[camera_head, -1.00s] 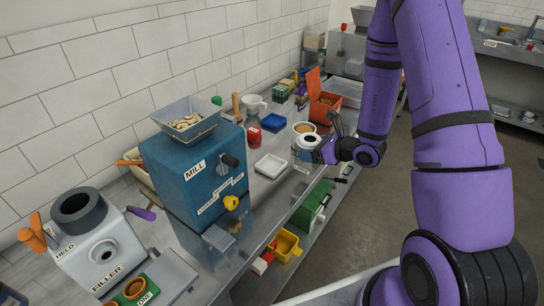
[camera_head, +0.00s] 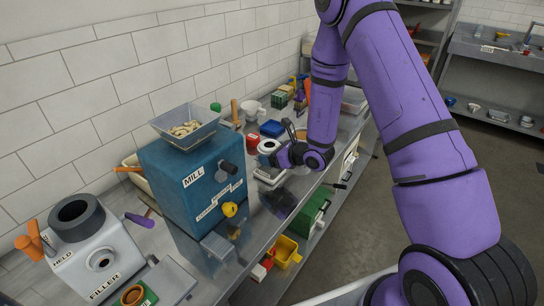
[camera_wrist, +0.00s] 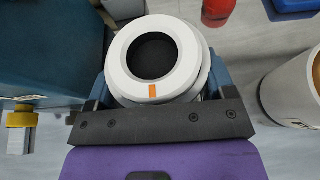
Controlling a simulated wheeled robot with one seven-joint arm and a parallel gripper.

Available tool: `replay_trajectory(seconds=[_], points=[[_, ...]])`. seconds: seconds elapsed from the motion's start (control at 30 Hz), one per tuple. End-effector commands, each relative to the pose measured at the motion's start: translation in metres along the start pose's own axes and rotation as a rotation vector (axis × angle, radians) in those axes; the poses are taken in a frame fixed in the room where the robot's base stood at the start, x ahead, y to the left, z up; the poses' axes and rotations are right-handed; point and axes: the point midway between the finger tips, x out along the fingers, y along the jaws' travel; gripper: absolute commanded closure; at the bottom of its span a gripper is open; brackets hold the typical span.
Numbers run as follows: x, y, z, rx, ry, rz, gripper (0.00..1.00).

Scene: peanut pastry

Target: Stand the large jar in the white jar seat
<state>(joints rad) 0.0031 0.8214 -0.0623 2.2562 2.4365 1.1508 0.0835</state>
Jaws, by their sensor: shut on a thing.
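The large jar (camera_head: 268,147) has a white ring top with a dark opening. In the wrist view the jar (camera_wrist: 152,60) shows an orange mark on the near side of its ring. My gripper (camera_head: 276,156) is shut on the jar, with its blue fingers on either side in the wrist view (camera_wrist: 158,85). The white jar seat (camera_head: 268,181) lies on the steel counter right of the mill, under the jar and partly hidden by it and my gripper. I cannot tell whether the jar's base touches the seat.
The blue mill (camera_head: 195,180) stands close on the left, its yellow knob (camera_head: 230,209) facing out. A red jar (camera_head: 252,140) and a blue tray (camera_head: 272,128) are behind. A pale pot (camera_wrist: 290,90) stands to the right in the wrist view. The counter's front edge is near.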

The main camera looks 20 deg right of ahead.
Motion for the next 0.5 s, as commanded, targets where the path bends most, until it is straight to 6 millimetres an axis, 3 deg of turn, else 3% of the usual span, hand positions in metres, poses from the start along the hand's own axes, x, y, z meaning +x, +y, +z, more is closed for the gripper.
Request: replay_trajectory(seconds=[0.1,0.47,0.5], points=[[0.0039,0.0003,-0.0096,0.001,0.001,0.001,0.54],[0.0049,-0.0001,-0.0121,0.000,0.000,0.000,0.54],[0.0048,-0.0001,-0.0116,0.000,-0.001,0.000,0.15]])
